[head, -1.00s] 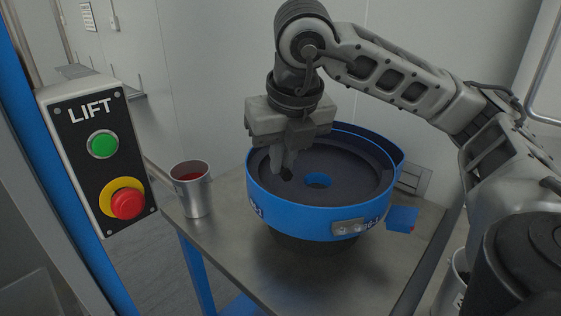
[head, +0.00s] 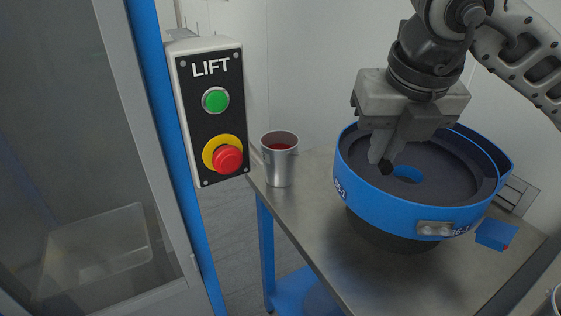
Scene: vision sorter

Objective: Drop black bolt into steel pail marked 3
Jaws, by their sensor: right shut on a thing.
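My right gripper (head: 384,160) is above the blue bowl feeder (head: 420,208), near its centre hole. Its jaws are shut on a small black thing, the black bolt (head: 386,168), of which only a dark tip shows below the fingers. A steel pail (head: 279,168) with something red inside stands on the table, left of the feeder; no number can be read on it. A sliver of another pale container (head: 553,303) shows at the bottom right corner, mostly cut off, its marking not readable. My left gripper is not in view.
The steel table (head: 355,262) has bare room in front of the feeder. A LIFT box (head: 212,112) with a green and a red button is on a blue post left of the pail. A clear bin (head: 95,255) shows at lower left, behind the panel.

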